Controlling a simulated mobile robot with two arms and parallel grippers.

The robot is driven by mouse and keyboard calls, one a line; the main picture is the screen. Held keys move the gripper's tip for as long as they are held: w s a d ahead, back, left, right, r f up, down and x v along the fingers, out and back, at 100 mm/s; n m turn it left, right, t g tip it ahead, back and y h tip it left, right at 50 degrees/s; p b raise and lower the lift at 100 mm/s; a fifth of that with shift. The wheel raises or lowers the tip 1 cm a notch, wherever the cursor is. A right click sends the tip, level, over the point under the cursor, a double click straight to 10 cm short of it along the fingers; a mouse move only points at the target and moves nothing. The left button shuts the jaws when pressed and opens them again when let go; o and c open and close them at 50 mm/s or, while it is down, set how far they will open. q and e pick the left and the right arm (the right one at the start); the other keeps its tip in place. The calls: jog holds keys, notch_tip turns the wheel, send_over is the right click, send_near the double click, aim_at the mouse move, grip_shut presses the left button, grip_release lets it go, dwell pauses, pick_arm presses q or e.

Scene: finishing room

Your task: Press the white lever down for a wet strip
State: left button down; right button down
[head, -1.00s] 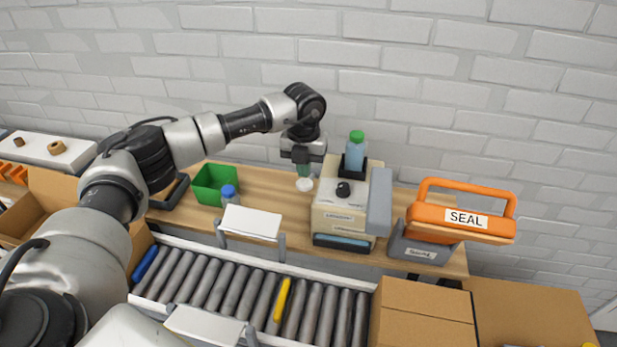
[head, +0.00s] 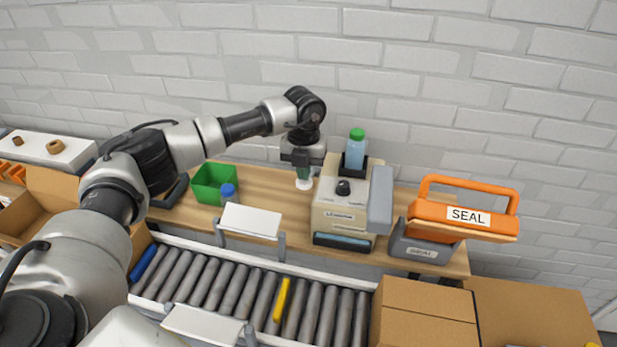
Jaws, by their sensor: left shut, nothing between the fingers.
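The tape machine (head: 338,216) is a beige box with a black knob on top, standing on the wooden bench. A white rounded piece (head: 304,184), which looks like the end of the white lever, shows at its left side. My left gripper (head: 303,174) is shut and empty, pointing down directly over this white piece. The fingertips are at or just above it; I cannot tell whether they touch. The rest of the lever is hidden or too small to make out. I see no paper strip clearly. My right gripper is not in view.
A blue bottle with a green cap (head: 355,152) stands at the machine's back. A grey block (head: 380,200) is at its right, then the orange SEAL tool (head: 463,217). A green bin (head: 211,183) stands left. The roller conveyor (head: 235,290) runs in front.

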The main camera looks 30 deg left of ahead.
pick_arm(q)
jog(key=shift+f+b, duration=0.3)
jog(key=shift+f, duration=0.45)
jog(key=shift+s+f+b, duration=0.15)
jog(key=shift+f+b, duration=0.15)
jog(key=shift+f, duration=0.1)
jog(key=shift+f, duration=0.1)
